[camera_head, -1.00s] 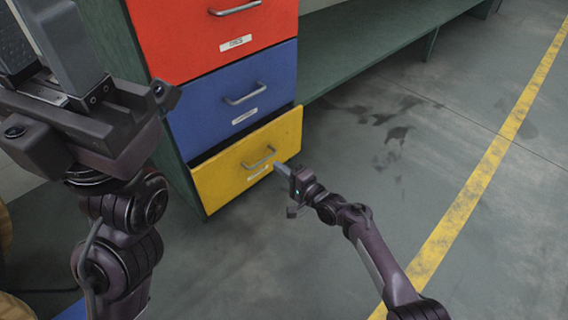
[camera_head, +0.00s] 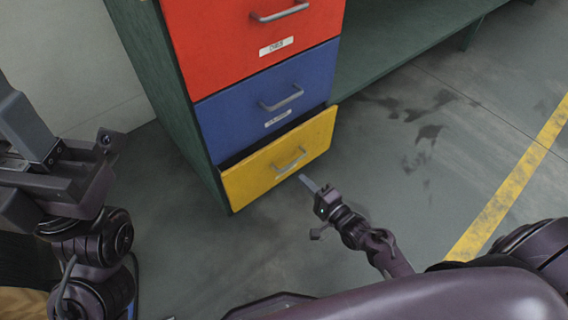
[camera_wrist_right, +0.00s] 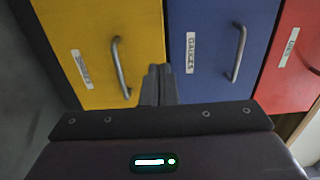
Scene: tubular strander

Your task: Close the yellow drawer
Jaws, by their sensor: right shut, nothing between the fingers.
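The yellow drawer (camera_head: 280,160) is the lowest of the cabinet, with a grey bar handle (camera_head: 289,162). It stands slightly out, with a dark gap above its front. In the right wrist view, the yellow front (camera_wrist_right: 100,50) fills the left part. My left gripper (camera_head: 22,125) is at the left edge, partly cut off, away from the drawer.
Above are a blue drawer (camera_head: 265,100) and a red drawer (camera_head: 250,40), both with bar handles. A green bench (camera_head: 400,45) adjoins the cabinet on the right. The floor (camera_head: 400,170) in front is clear, with a yellow line (camera_head: 510,190) at right.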

